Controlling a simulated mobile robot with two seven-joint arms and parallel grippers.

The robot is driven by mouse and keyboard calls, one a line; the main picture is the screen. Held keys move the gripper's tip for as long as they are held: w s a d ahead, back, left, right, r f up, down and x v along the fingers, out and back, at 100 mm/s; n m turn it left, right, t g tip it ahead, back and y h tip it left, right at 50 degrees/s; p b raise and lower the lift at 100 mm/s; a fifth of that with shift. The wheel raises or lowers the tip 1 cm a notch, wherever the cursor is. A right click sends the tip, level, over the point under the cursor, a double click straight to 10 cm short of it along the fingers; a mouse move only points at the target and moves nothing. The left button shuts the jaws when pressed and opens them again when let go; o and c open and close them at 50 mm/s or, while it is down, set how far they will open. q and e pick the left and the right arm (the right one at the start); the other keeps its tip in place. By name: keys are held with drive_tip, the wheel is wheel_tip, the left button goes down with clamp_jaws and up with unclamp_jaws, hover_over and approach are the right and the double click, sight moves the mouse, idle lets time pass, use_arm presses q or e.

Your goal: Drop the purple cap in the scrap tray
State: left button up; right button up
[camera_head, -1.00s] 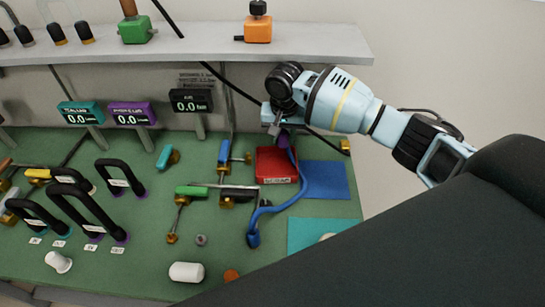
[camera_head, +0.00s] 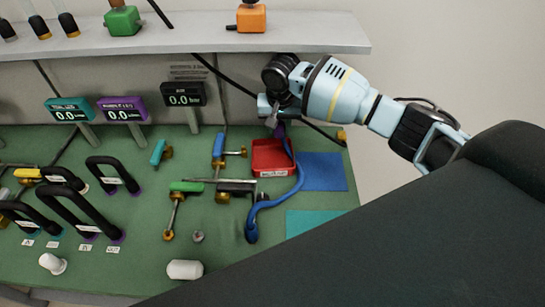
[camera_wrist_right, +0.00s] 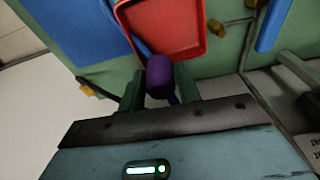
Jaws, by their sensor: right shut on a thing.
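The purple cap (camera_wrist_right: 159,76) is held between the two fingers of my right gripper (camera_wrist_right: 160,90) in the right wrist view. In the head view it shows as a small purple patch (camera_head: 280,131) under the right gripper (camera_head: 273,120). The red scrap tray (camera_head: 273,171) with a white label lies on the green bench, just below the gripper. In the wrist view the tray (camera_wrist_right: 165,50) is just beyond the cap, with the cap apart from its floor near one edge. My left gripper is out of view.
A blue hose (camera_head: 283,197) runs along the tray's right side. A blue mat (camera_head: 322,172) and a teal mat (camera_head: 312,221) lie to the right. Valves and fittings (camera_head: 218,187) crowd the left. A shelf (camera_head: 310,33) overhangs the back.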

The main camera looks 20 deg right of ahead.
drive_tip(key=f, duration=0.3)
drive_tip(key=shift+s+f+b, duration=0.2)
drive_tip(key=shift+s+b, duration=0.05)
drive_tip(key=shift+b, duration=0.1)
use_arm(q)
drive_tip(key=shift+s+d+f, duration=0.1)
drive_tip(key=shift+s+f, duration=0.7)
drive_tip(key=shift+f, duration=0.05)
use_arm(e)
drive_tip(key=shift+a, duration=0.1)
drive_tip(key=o, duration=0.8)
drive_tip(key=shift+c, duration=0.2)
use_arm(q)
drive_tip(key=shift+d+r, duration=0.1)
use_arm(e)
drive_tip(key=o, duration=0.3)
drive_tip(key=shift+r, duration=0.1)
